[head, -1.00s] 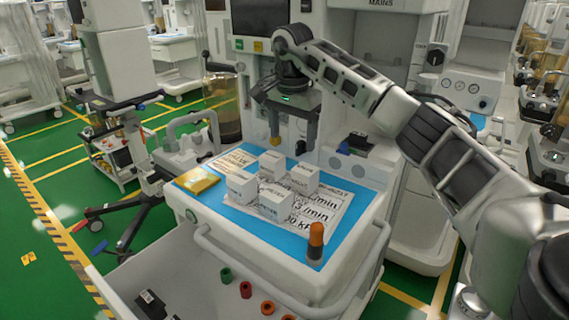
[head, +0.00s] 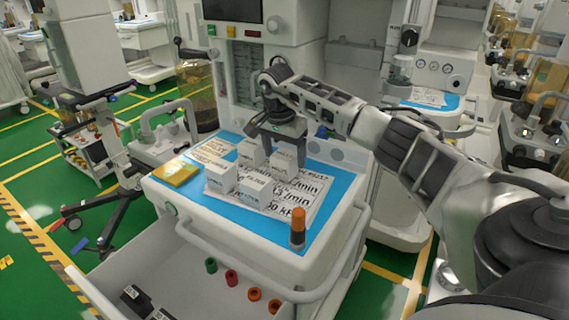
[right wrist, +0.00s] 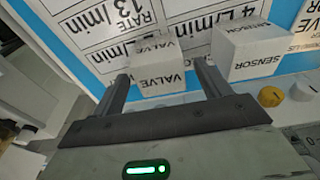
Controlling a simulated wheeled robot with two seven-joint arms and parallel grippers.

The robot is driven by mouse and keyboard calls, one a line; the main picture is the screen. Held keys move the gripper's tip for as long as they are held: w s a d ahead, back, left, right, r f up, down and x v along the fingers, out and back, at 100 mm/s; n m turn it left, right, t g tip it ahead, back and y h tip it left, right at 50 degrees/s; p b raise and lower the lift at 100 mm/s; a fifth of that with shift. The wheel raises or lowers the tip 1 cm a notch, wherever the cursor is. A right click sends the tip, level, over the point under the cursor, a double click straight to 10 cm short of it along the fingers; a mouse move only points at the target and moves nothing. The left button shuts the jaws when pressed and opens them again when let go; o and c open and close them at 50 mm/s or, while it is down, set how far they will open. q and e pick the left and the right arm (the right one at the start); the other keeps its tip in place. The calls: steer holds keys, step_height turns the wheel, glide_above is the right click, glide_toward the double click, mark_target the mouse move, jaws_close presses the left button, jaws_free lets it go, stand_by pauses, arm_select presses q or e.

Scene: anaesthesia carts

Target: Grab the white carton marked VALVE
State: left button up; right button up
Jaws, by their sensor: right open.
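The white carton marked VALVE (right wrist: 158,76) stands between the two fingers of my right gripper (right wrist: 161,70) in the right wrist view. The fingers are open, one on each side of it, and I see no clear grip on it. In the head view my right gripper (head: 282,148) points down over the back right carton of the group, which looks like this VALVE carton (head: 281,166); the gripper partly hides it. My left gripper is not in view.
A white carton marked SENSOR (right wrist: 256,54) stands close beside it. More white cartons (head: 220,178) stand on the printed blue worktop (head: 325,183). A yellow packet (head: 175,173) lies left, and an orange-capped vial (head: 297,230) stands front right. An open drawer (head: 195,285) is below.

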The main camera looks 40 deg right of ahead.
steer(key=shift+d+f, duration=0.2)
steer(key=shift+f, duration=1.2)
steer(key=c, duration=1.1)
